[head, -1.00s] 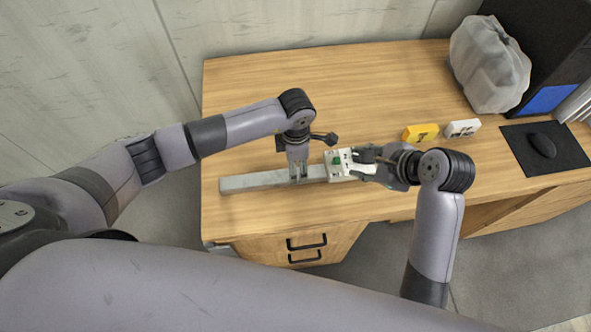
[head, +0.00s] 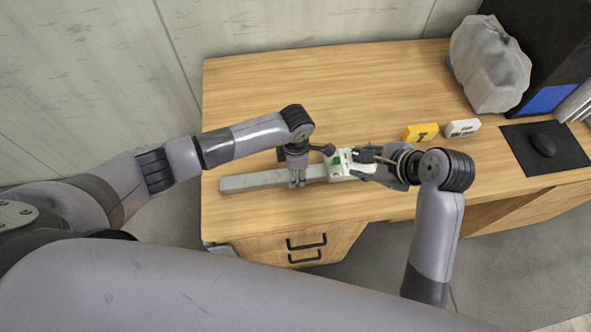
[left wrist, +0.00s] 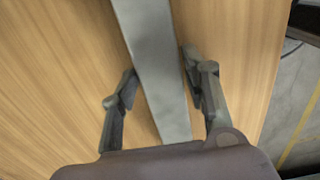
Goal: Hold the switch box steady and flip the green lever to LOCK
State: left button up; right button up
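The white switch box (head: 344,166) sits at the right end of a long grey bar (head: 250,181) on the desk. A small green part (head: 336,160), apparently the lever, shows on its top; its setting is too small to read. My left gripper (head: 297,184) points down, its fingers straddling the bar left of the box. The left wrist view shows those fingers (left wrist: 158,68) close along both sides of the bar (left wrist: 155,65); contact is unclear. My right gripper (head: 364,161) is at the box's right side, over part of it; its fingertips and grip are not clear.
A yellow block (head: 421,132) and a white block (head: 462,128) stand right of the box, behind my right gripper. A grey wrapped lump (head: 489,65), a black mouse (head: 542,145) and its pad lie farther right. The back left of the desk (head: 265,80) is clear.

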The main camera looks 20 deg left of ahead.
pick_arm(q)
grip_shut()
dwell(0.3)
dwell(0.3)
